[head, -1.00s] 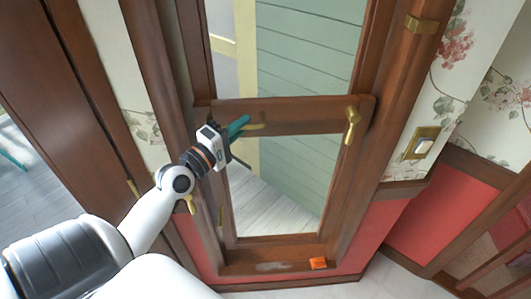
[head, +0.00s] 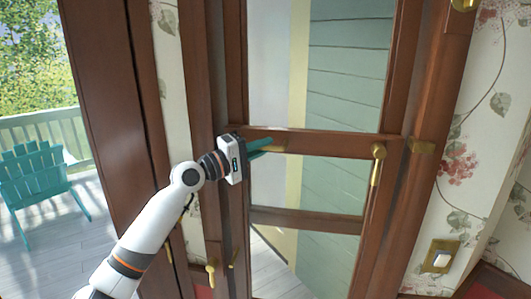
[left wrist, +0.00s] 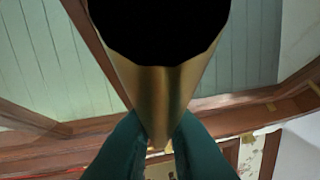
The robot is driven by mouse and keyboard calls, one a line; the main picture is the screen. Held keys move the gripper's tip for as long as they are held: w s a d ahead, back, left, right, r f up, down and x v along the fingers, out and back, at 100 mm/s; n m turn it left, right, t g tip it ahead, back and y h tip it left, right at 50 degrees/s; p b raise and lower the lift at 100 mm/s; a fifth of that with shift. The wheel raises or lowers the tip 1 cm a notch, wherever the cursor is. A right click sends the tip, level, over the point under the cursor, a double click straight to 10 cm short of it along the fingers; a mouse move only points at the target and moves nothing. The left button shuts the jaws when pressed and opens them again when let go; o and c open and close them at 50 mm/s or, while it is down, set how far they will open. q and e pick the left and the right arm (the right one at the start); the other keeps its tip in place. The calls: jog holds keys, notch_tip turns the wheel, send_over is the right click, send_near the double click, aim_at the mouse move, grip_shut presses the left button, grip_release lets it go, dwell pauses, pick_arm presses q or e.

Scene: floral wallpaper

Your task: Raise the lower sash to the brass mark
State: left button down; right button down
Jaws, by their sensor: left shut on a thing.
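The wooden sash rail (head: 335,144) crosses the window in the head view. It carries a brass pull (head: 280,149) at left and a brass handle (head: 377,165) at right. The brass mark (head: 424,147) is on the right-hand frame and looks about level with the rail's right end; the slanted view leaves exact alignment unclear. My left gripper (head: 262,146) is shut on the brass pull. In the left wrist view, the teal fingers (left wrist: 157,145) are on both sides of the tapering brass pull (left wrist: 152,88). My right gripper is not in view.
A second wooden rail (head: 305,219) shows lower in the window. Brass fittings (head: 210,271) stick out from the left frame. A light switch (head: 440,257) is on the floral wall at right. A teal chair (head: 38,180) stands on the deck outside.

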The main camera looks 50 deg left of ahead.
pick_arm(q)
jog(key=shift+a+r, duration=0.1)
jog(key=shift+a, duration=0.05)
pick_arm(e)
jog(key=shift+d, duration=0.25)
pick_arm(q)
jog(key=c, duration=1.6)
grip_release()
jog(key=shift+s, duration=0.1)
jog(key=shift+o, duration=0.7)
jog(key=shift+s+a, duration=0.1)
jog(key=shift+a, duration=0.1)
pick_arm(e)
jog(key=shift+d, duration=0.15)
